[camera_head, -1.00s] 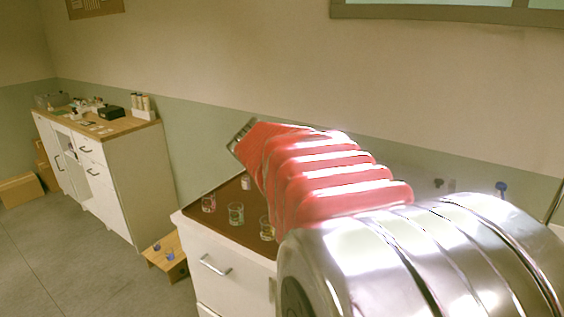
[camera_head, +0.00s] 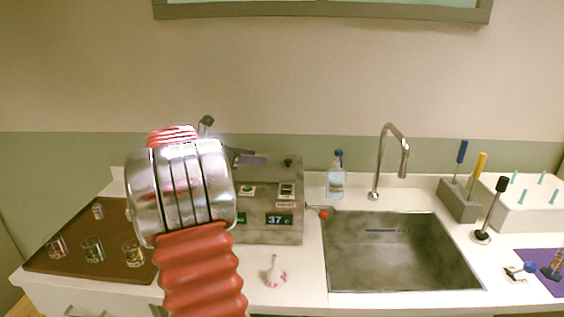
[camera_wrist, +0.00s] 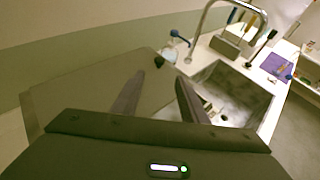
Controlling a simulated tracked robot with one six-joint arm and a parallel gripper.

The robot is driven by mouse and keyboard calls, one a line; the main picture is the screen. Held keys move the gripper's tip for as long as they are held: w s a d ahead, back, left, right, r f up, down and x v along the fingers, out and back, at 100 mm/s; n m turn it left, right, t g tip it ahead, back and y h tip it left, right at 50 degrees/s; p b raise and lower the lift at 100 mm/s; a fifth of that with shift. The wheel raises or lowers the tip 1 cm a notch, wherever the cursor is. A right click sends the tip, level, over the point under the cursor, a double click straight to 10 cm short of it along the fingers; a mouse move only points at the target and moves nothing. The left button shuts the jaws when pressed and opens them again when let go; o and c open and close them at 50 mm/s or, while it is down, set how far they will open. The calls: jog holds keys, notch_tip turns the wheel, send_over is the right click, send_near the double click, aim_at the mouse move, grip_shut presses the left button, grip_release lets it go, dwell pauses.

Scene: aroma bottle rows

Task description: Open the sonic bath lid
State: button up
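The sonic bath (camera_head: 270,205) is a grey metal box on the white counter, with a display reading 37 on its front. My arm covers its left part in the head view. Its lid appears as a flat grey panel on top with a small black knob (camera_head: 288,162). In the wrist view the lid (camera_wrist: 85,95) lies below and ahead of my gripper (camera_wrist: 159,76), and the knob shows just beyond the fingertips. The two dark fingers are spread apart with nothing between them. I cannot tell whether they touch the lid. The head view mostly hides my gripper behind my arm.
A brown tray (camera_head: 60,262) with several glass jars lies left. A clear bottle (camera_head: 336,182), a tall faucet (camera_head: 390,155) and a steel sink (camera_head: 400,280) are right of the bath. A white-pink flask (camera_head: 275,274) stands in front of it.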

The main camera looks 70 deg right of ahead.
aim_at(287, 161)
jog(key=x, duration=1.3)
jog(key=shift+s+d+f, duration=0.2)
jog(key=shift+f, duration=0.05)
grip_shut()
dwell(0.4)
jog(key=shift+a, duration=0.2)
jog(key=shift+d, duration=0.1)
